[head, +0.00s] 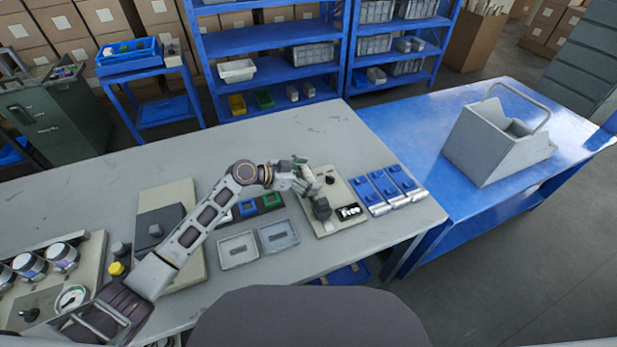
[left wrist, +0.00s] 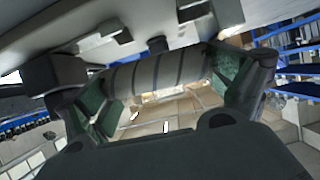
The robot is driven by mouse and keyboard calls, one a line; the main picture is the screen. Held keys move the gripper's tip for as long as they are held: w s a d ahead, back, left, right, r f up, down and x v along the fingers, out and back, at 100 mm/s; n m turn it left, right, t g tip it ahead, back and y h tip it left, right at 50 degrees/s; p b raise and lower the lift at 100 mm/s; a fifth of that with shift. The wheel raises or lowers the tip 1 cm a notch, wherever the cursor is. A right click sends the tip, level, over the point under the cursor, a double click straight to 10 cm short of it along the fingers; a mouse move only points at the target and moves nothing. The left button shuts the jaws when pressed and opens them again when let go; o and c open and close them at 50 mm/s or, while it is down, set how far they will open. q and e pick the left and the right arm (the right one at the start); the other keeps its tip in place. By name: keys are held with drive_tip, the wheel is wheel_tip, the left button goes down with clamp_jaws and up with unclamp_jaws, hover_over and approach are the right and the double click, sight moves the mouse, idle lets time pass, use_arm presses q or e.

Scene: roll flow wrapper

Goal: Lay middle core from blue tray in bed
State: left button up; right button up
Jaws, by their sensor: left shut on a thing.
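My left gripper (head: 304,178) is above the left part of a beige panel unit (head: 326,225). It is shut on a grey cylinder with dark bands, the core (left wrist: 158,73), which lies crosswise between the green finger pads (left wrist: 232,67) in the left wrist view. A dark rounded piece (head: 321,208) sits on the panel below the gripper. I cannot tell whether the core touches the panel, or which part is the bed. A small blue bin (head: 248,208) stands beside a green one (head: 271,200), left of the gripper; I cannot tell if it is the blue tray. My right gripper is not in view.
Several blue-topped silver blocks (head: 391,190) stand right of the panel. Two shallow grey trays (head: 238,262) lie in front. A grey handled bin (head: 490,150) stands on the blue table. The back of the grey table (head: 200,165) is clear.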

use_arm(q)
drive_tip(key=o, duration=0.6)
drive_tip(key=f, duration=0.2)
drive_tip(key=s+f, duration=0.1)
drive_tip(key=shift+s+a+f+g, duration=0.1)
drive_tip(key=shift+a+g, duration=0.15)
drive_tip(key=shift+g, duration=0.05)
drive_tip(key=shift+c, duration=0.2)
drive_tip(key=shift+a, duration=0.15)
drive_tip(key=shift+s+a+r, duration=0.15)
drive_tip(key=shift+a+r, duration=0.15)
drive_tip(key=shift+r, duration=0.05)
drive_tip(key=v, duration=0.3)
drive_tip(key=r+v, duration=0.1)
drive_tip(key=v, duration=0.3)
drive_tip(key=d+r+v, duration=0.1)
drive_tip(key=v, duration=0.3)
drive_tip(key=shift+w+r, duration=0.25)
drive_tip(key=shift+w, duration=0.05)
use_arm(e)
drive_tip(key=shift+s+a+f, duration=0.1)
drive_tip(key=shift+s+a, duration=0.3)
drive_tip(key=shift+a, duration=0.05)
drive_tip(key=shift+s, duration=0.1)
